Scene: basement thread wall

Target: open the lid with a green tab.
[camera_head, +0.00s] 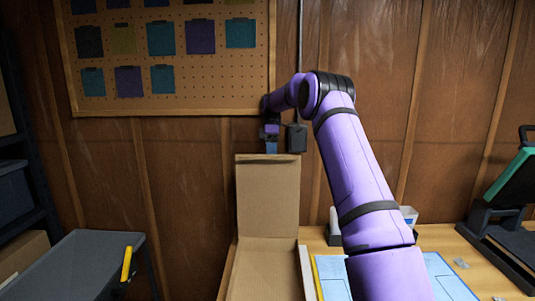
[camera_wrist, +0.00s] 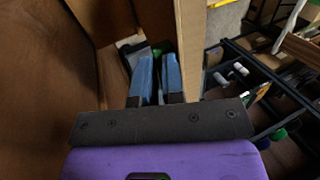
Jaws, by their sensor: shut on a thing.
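The cardboard lid (camera_head: 267,195) stands upright at the back of an open cardboard box (camera_head: 268,268) in the head view. My gripper (camera_head: 271,148) is at the lid's top edge, its blue fingers pointing down. In the wrist view the two blue fingers (camera_wrist: 158,62) are close together beside the lid's edge (camera_wrist: 190,50). A bit of green tab (camera_wrist: 157,48) shows at the fingertips, and my gripper is shut on it. Most of the tab is hidden by the fingers.
A pegboard with coloured swatches (camera_head: 180,60) hangs on the wooden wall behind. A grey cart (camera_head: 75,262) with a yellow handle (camera_head: 127,263) stands left. A blue mat (camera_head: 445,278) and a green-and-black device (camera_head: 508,190) are on the bench at right.

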